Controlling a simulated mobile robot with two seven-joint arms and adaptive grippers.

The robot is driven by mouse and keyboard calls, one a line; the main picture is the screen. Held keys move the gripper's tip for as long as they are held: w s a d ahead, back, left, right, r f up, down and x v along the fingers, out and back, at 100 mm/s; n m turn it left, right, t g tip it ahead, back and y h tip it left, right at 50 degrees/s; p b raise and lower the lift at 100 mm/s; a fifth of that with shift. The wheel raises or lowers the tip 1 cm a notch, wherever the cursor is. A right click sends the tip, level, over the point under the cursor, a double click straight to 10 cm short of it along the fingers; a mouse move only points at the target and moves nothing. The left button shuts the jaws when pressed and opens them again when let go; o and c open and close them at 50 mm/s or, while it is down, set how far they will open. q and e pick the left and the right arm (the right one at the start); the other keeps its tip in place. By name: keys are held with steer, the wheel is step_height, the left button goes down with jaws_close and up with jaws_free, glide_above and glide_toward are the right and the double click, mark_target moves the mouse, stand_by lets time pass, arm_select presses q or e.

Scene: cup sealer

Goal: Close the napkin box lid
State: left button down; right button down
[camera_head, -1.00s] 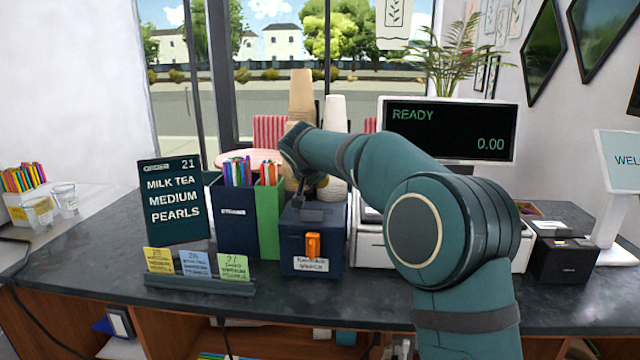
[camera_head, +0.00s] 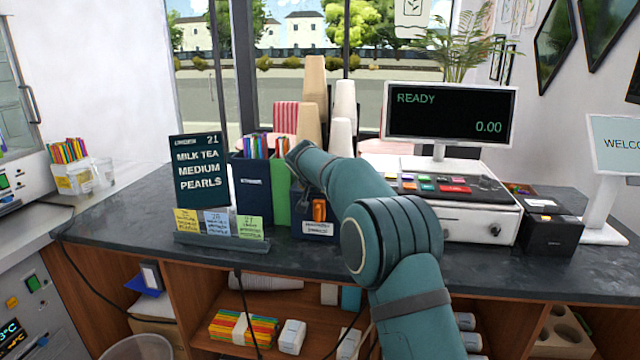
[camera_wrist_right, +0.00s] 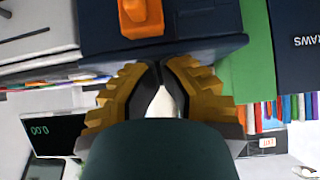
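The napkin box (camera_head: 304,217) is a dark blue box on the counter with an orange tab (camera_head: 319,210) and a white label on its front. My right arm crosses in front of it in the head view and hides its top. In the right wrist view the box (camera_wrist_right: 205,22) fills the top centre, its orange tab (camera_wrist_right: 140,15) at the upper edge. My right gripper (camera_wrist_right: 161,70) has yellow ridged fingers with their dark tips together at the box edge. Nothing is seen held. I cannot tell the lid's position. My left gripper is not in view.
A navy and green straw holder (camera_head: 252,184) stands close left of the box. Paper cup stacks (camera_head: 314,88) stand behind it. A cash register (camera_head: 473,217) is to the right. A menu sign (camera_head: 199,172) and card rack (camera_head: 222,242) are to the left.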

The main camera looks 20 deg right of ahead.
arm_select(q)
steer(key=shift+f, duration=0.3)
arm_select(e)
steer(key=shift+s+a+f, duration=0.1)
steer(key=shift+f, duration=0.25)
arm_select(q)
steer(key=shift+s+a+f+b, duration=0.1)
steer(key=shift+b, duration=0.2)
arm_select(e)
steer(key=shift+s+f, duration=0.1)
steer(key=shift+f, duration=0.1)
